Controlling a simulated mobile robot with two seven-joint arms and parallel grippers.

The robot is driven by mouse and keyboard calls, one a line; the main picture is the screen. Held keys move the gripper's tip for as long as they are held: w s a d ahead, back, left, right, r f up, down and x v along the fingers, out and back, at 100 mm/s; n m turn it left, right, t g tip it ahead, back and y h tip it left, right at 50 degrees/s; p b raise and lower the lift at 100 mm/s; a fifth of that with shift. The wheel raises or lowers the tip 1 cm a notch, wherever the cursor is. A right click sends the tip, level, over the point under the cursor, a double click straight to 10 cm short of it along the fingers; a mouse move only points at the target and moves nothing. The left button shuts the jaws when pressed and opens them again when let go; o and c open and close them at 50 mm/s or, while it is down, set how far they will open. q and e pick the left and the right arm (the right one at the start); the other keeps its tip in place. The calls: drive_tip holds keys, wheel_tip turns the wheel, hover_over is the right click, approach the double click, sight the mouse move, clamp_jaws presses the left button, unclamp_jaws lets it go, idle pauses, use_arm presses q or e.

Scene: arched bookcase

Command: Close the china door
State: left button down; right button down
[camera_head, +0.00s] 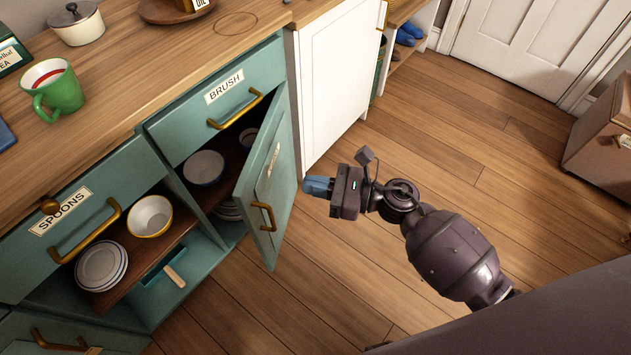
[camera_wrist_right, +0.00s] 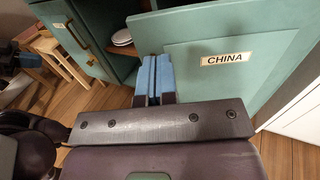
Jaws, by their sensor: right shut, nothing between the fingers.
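The china door (camera_head: 266,183) is a teal cabinet door with a brass handle (camera_head: 264,215). It stands partly open, swung out from the cabinet on its right-hand side. In the right wrist view its outer face (camera_wrist_right: 245,85) carries the label CHINA. My right gripper (camera_head: 306,187) is shut and empty, just to the right of the door in the head view. In the right wrist view its blue fingertips (camera_wrist_right: 155,75) are together in front of the door's face; I cannot tell whether they touch it.
Inside the cabinet stand bowls (camera_head: 203,167) and plates (camera_head: 228,210). A white cabinet (camera_head: 335,80) stands to the right. The wooden floor (camera_head: 480,170) is open around my right arm.

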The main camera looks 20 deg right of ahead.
sight(248, 176)
drive_tip(key=x, duration=0.9)
drive_tip(key=shift+w+a, duration=0.1)
drive_tip(key=shift+a, duration=0.2)
drive_tip(key=shift+w+a, duration=0.25)
drive_tip(key=shift+a, duration=0.15)
use_arm(q)
drive_tip(key=shift+w, duration=0.1)
use_arm(e)
drive_tip(key=shift+a, duration=0.1)
